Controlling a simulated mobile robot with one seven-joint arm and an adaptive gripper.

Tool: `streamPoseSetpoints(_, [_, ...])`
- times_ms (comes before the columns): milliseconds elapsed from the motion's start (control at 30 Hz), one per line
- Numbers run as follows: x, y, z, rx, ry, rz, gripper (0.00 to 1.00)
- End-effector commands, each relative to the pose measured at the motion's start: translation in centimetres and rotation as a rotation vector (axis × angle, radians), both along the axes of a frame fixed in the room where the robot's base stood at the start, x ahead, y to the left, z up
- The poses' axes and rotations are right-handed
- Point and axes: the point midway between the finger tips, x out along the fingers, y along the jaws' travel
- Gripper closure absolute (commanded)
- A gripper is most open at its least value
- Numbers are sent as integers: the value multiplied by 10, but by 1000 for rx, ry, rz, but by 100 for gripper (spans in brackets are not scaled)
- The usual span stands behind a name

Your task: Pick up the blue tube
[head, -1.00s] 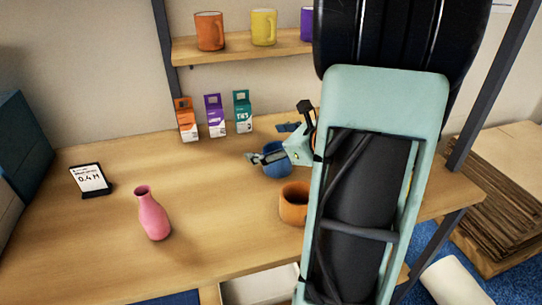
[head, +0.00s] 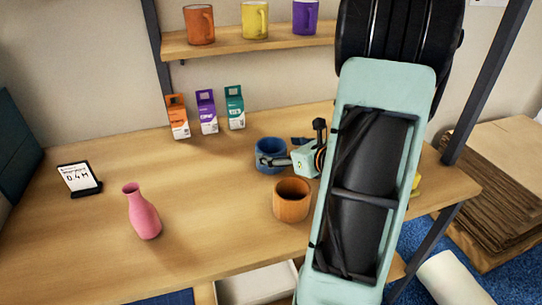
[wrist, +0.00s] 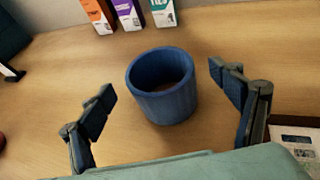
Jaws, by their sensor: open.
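The blue tube (head: 269,147) is a short, wide, open-topped ring standing upright on the wooden table, behind the orange-brown tube. In the wrist view the blue tube (wrist: 170,106) stands between and just beyond the two fingers, apart from both. My gripper (wrist: 161,82) is open and empty, with one finger on each side of the picture. In the head view my gripper (head: 284,152) is at the right of the blue tube, and one finger covers part of its front.
An orange-brown tube (head: 292,204) stands in front of the gripper. Orange (head: 178,118), purple (head: 207,113) and green (head: 235,108) cartons stand at the back. A pink vase (head: 143,214) and a small sign (head: 78,179) are at left. A shelf (head: 240,44) holds mugs.

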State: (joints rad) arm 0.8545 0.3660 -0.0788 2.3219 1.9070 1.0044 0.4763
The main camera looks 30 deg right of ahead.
Motion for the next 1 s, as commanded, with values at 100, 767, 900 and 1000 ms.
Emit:
streamPoseSetpoints(100, [18,4,-9,1,1,6,15])
streamPoseSetpoints(767, [39,5,-17,0,1,2,40])
streamPoseSetpoints(900, [39,5,-17,0,1,2,46])
streamPoseSetpoints(1000, [39,5,-17,0,1,2,46])
